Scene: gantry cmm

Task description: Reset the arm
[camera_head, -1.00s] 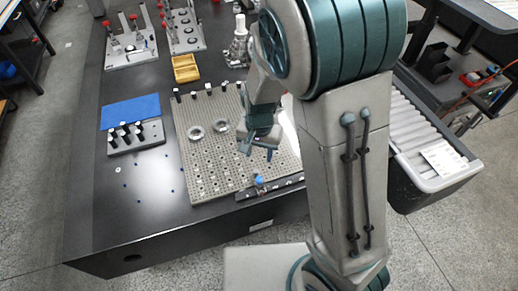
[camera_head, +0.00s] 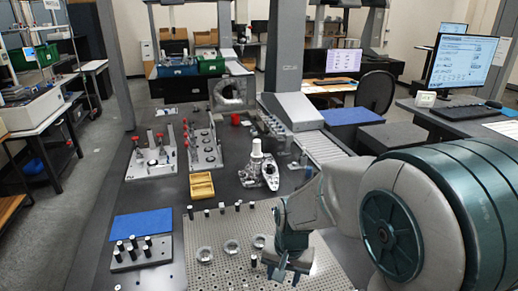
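My gripper (camera_head: 283,276) is at the lower right of the middle in the head view, over the perforated fixture plate (camera_head: 218,270) on the dark table. Its fingers point down and look apart, with nothing seen between them. My arm's large links fill the lower right of the view and hide the right part of the plate. Ring-shaped metal parts (camera_head: 205,254) lie on the plate to the left of my gripper. A small dark cylinder with a light top (camera_head: 253,260) stands just left of the fingers.
Red-handled clamp fixtures (camera_head: 152,158) and a metal casting (camera_head: 258,172) stand farther back. A roller conveyor (camera_head: 318,148) runs behind my arm.

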